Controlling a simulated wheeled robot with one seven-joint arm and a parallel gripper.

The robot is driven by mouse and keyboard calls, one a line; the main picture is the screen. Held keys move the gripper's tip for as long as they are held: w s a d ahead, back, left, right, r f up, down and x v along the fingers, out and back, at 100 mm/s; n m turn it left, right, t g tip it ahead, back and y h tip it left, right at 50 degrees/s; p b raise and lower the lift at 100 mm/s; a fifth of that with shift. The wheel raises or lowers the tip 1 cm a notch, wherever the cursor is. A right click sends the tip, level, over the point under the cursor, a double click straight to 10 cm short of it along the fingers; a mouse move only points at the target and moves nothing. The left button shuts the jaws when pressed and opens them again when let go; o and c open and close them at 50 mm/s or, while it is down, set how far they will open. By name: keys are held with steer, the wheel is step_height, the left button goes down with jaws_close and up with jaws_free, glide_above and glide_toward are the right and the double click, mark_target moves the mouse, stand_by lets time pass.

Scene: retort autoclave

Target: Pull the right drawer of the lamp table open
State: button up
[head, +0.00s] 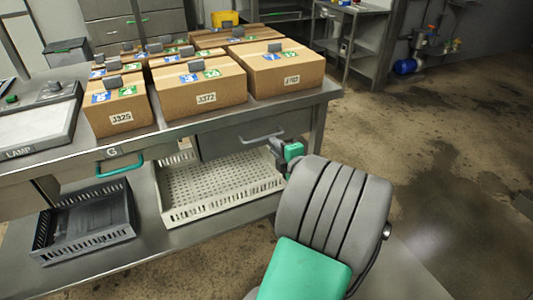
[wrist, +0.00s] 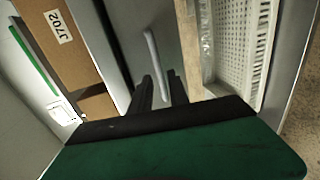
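The lamp table (head: 165,135) is a grey metal bench. Its right drawer (head: 225,142) has a grey front with a light bar handle (head: 262,138); I cannot tell whether it stands slightly out. My gripper (head: 275,150) is just in front of the drawer, by the handle's right end. In the wrist view, my gripper (wrist: 161,86) has its two dark fingers apart. The handle (wrist: 153,52) runs ahead of them, and its near end shows between them against the drawer front (wrist: 125,25). I see no clear contact.
The left drawer has a green handle (head: 120,167). Labelled cartons (head: 205,90) and a lamp panel (head: 35,125) stand on top. A white crate (head: 215,205) and a dark crate (head: 88,245) sit on the lower shelf. The floor at right (head: 430,130) is clear.

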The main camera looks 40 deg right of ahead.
mark_target(267, 138)
steer(key=x, duration=0.7)
steer(key=shift+w+d+r, duration=0.1)
steer(key=shift+w+d, duration=0.1)
steer(key=shift+w, duration=0.1)
jaws_close()
stand_by(1.0)
